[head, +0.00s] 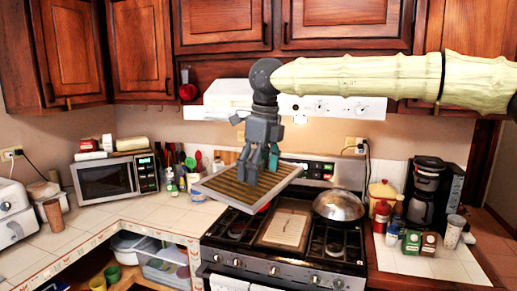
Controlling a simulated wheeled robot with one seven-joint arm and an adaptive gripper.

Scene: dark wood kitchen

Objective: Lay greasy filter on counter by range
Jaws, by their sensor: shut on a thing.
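The filter (222,190), a flat panel with brown slats and a silver-grey frame, hangs in the air from my gripper (258,168). My gripper comes down from above, and its dark fingers are shut on the filter near its middle. The filter is slightly tilted. In the picture it overlaps the left rear of the range (283,268) and the inner edge of the counter. The white tiled counter (160,213) to the left of the range has a bare stretch. A smaller tiled counter (425,264) lies to the right. The fingers' exact contact is hard to make out.
A pan with a domed metal lid (339,205) and a flat board-like item (286,228) sit on the range. Bottles (171,182) and utensils stand at the counter's back, beside a microwave (112,178). A coffee maker (430,192) and jars crowd the right counter.

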